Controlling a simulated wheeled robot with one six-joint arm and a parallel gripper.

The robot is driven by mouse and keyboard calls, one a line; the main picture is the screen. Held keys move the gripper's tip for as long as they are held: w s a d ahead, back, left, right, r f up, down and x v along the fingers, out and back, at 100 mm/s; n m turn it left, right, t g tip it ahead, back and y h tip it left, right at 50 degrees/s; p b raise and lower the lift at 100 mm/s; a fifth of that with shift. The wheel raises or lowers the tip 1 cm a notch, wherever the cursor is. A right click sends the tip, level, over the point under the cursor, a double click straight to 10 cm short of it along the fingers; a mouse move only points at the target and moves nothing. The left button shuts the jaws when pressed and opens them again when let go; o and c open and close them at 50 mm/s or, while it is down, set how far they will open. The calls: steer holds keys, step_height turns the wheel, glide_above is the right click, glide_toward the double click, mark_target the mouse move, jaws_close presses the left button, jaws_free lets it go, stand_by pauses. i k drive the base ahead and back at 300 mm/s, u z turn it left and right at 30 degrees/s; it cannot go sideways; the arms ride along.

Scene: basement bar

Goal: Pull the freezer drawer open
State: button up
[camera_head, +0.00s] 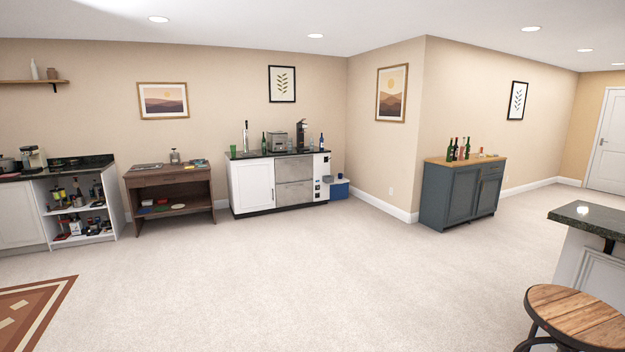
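Against the back wall, a low bar unit (250,184) has a white cabinet door on its left and two stacked stainless steel drawer fronts on its right. The upper steel drawer (294,169) and the lower steel drawer (294,192) both look closed. I cannot tell from here which of them is the freezer drawer. The handles are too small to make out clearly. The unit stands across the room, well away from me. My gripper is not in view.
Open carpet (235,270) lies between me and the unit. A wooden stool (578,315) and a dark-topped counter (595,218) stand near right. A blue-grey cabinet (447,195) is right of the unit, a brown desk (168,182) left. A blue cooler (339,190) sits beside the unit.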

mark_target(296, 193)
steer(key=z, duration=0.05)
steer(key=i, duration=1.4)
steer(key=z, duration=0.25)
steer(key=i, duration=5.8)
steer(key=u, duration=0.5)
steer(key=i, duration=3.05)
steer(key=u, duration=1.6)
